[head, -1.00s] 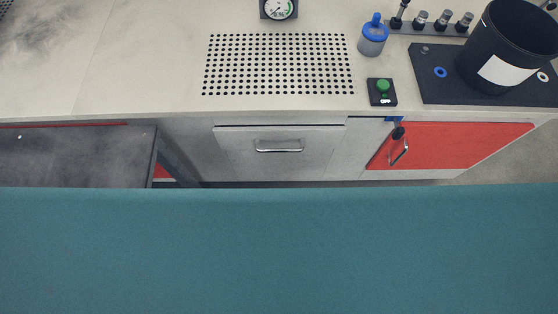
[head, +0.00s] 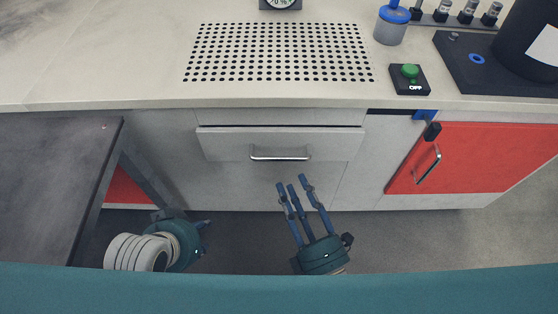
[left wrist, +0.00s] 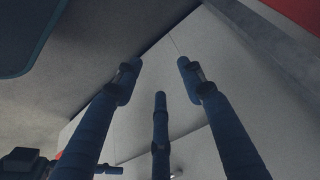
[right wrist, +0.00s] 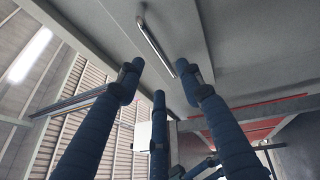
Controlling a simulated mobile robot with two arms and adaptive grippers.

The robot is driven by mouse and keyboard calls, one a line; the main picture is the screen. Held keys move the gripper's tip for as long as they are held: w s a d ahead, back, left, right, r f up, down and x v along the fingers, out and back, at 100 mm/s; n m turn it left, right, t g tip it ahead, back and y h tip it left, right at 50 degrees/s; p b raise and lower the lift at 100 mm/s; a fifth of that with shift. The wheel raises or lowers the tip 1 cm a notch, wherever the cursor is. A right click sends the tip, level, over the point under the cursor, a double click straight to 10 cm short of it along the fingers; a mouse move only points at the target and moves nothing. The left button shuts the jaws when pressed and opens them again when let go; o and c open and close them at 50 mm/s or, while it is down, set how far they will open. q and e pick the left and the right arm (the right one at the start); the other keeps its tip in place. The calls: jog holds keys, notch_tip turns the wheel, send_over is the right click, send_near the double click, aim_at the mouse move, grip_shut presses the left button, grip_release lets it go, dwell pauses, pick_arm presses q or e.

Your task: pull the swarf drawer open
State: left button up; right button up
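The swarf drawer (head: 225,145) is a pale grey front under the worktop, with a dark gap along its top edge. It looks closed. Its metal bar handle (head: 281,157) is at the front's middle and also appears in the right wrist view (right wrist: 154,42). My right gripper (head: 297,185) is below and slightly right of the handle, fingers pointing up at the drawer. Its fingers are spread and empty, apart from the handle. My left gripper (head: 207,236) is low at the left, beside the grey table. Its fingers are spread and empty in the left wrist view (left wrist: 157,85).
A dark grey table (head: 60,175) stands at the left. A red cabinet door (head: 460,160) with a bar handle is at the right. A green button box (head: 410,80) sits on the worktop (head: 130,75) near its front edge. Floor is clear between the grippers.

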aim_at(280, 160)
jog(key=b+x, duration=0.1)
jog(key=x, duration=0.7)
jog(key=shift+w, duration=0.3)
jog(key=shift+w+a+r, duration=0.1)
jog(key=shift+w+a, duration=0.15)
jog(key=shift+w, duration=0.1)
pick_arm(q)
jog(key=w+d+r+t+h, duration=0.1)
jog(key=w+d+r+t, duration=0.1)
jog(key=w, duration=0.5)
jog(key=shift+d+r+t, duration=0.15)
jog(key=shift+r+t, duration=0.55)
jog(key=shift+r, duration=0.05)
jog(key=shift+w, duration=0.1)
pick_arm(e)
jog(key=shift+c, duration=0.2)
grip_shut()
